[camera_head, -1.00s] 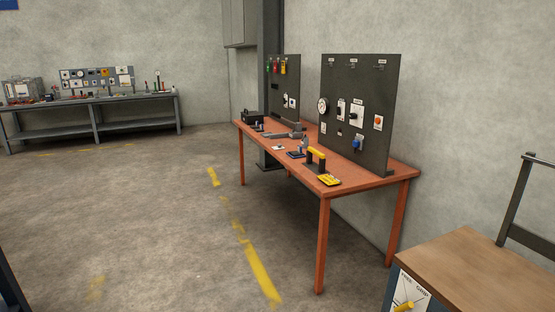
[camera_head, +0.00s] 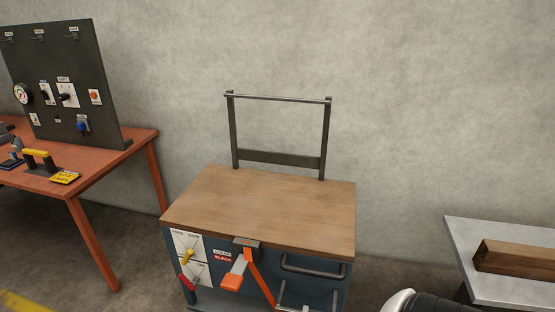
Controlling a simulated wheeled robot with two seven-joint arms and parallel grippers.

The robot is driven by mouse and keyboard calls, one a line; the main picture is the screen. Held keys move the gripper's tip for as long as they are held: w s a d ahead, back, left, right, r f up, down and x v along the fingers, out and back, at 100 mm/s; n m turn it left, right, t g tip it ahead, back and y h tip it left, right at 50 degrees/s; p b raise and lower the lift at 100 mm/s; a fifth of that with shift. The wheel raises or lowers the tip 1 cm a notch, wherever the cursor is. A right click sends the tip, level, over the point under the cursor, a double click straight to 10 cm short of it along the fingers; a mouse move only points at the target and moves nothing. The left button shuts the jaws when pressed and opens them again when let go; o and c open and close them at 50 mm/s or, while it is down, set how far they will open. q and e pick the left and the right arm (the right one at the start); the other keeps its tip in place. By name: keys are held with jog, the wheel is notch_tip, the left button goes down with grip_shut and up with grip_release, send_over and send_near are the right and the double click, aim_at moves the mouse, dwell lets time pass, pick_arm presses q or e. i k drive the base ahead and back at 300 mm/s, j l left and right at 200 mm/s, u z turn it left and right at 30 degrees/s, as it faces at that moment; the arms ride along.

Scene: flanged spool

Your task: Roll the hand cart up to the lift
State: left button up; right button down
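A unit with a wooden top (camera_head: 265,210), a blue-grey body and a dark upright bar frame (camera_head: 280,160) at its back stands in the middle. It may be the hand cart; its wheels are not in view. Its front carries a white plate with a yellow knob (camera_head: 187,256) and a red lever (camera_head: 191,285). Beside these are an orange-ended lever (camera_head: 233,280), a slanting orange strip (camera_head: 261,278) and a grey bar handle (camera_head: 313,270). I cannot make out a lift. Neither gripper is in view.
An orange-red table (camera_head: 130,145) with a dark instrument panel (camera_head: 70,95) stands at left. A concrete wall (camera_head: 420,100) closes the back. Floor shows between the table and the wooden-topped unit.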

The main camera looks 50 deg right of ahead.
aim_at(300, 231)
jog(key=z, duration=1.5)
